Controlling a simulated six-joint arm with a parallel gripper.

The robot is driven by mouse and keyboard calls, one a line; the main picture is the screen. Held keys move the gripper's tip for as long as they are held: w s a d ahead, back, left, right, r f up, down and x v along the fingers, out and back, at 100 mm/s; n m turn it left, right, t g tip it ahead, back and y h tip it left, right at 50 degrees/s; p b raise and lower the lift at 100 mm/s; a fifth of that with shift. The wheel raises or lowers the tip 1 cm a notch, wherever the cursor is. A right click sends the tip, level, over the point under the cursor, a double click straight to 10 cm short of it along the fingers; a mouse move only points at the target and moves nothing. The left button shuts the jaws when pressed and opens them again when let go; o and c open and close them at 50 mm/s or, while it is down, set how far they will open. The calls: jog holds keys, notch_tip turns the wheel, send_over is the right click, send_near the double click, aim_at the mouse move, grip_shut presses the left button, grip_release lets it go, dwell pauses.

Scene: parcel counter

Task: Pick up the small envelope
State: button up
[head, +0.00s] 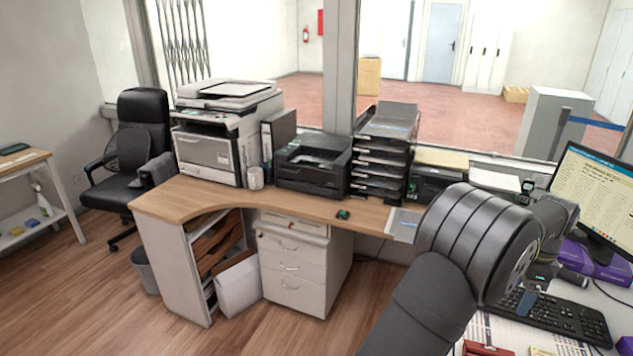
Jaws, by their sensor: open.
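I cannot pick out a small envelope for certain in the head view. A flat tan piece (441,158) that could be paper or card lies on top of the dark device right of the tray stack. A pale grey flat sheet (404,225) lies on the wooden desk, partly behind my arm. My gripper (532,297) points down at the right, over the near desk by the keyboard. My arm hides much of it, and its fingers are small and unclear. I see nothing held in it.
A black keyboard (553,314), a monitor (592,200) and a purple box (600,265) crowd the right side. Printed papers (505,335) lie in front. A large printer (222,130), a black printer (312,162) and stacked trays (382,158) stand on the wooden desk (180,202).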

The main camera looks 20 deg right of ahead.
jog(key=c, duration=1)
jog(key=shift+s, duration=0.1)
jog(key=s+f+g+h, duration=0.2)
jog(key=s+g+h, duration=0.1)
jog(key=s, duration=1)
jog(key=shift+s+d+x, duration=0.1)
jog(key=shift+x, duration=4.05)
jog(key=shift+s+d+x, duration=0.1)
jog(key=shift+x, duration=4.1)
jog(key=shift+f, duration=0.1)
grip_shut()
